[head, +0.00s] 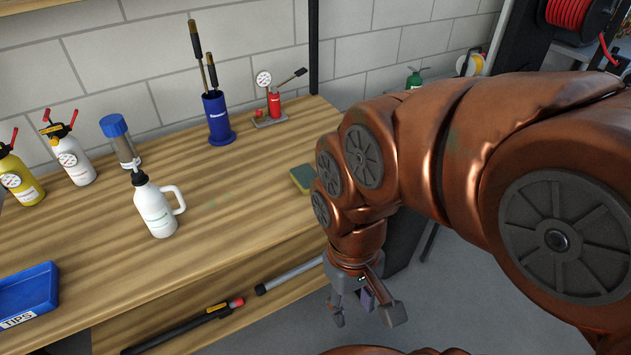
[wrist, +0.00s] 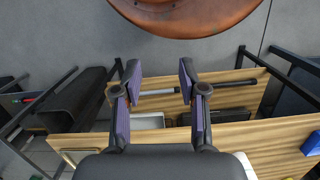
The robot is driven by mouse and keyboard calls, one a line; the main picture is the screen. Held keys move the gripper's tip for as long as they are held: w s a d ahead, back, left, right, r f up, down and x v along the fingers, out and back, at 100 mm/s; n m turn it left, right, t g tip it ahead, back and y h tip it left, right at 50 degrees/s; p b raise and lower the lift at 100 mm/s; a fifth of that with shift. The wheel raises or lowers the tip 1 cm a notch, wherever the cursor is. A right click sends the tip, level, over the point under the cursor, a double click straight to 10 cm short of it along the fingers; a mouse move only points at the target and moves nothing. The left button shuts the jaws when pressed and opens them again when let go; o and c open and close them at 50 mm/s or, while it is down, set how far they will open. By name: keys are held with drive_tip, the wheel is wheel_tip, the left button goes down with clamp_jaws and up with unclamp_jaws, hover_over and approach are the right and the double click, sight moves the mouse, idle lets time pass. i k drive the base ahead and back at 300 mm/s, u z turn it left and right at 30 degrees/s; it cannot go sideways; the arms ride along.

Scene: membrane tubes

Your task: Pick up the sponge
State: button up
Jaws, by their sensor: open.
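The sponge (head: 302,179) is a small green and yellow block. It lies on the wooden workbench (head: 240,215) near its right end, and my arm is close beside it in the head view. My gripper (head: 366,308) is open and points down, past the bench's front edge and apart from the sponge. Its fingers also show spread and empty in the wrist view (wrist: 160,82).
A white jug (head: 155,208), a blue-capped tube (head: 120,140), a blue tool holder (head: 217,118) and a red pump (head: 273,103) stand on the bench. A blue tray (head: 27,293) is at the left. A lower shelf (head: 130,330) holds rods. The bench middle is clear.

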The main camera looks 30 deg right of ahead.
sight(302, 175)
drive_tip(key=z, duration=0.35)
drive_tip(key=i, duration=0.5)
drive_tip(key=z, duration=1.25)
drive_tip(key=k, duration=0.95)
drive_tip(key=u, duration=1.8)
drive_tip(key=i, duration=0.5)
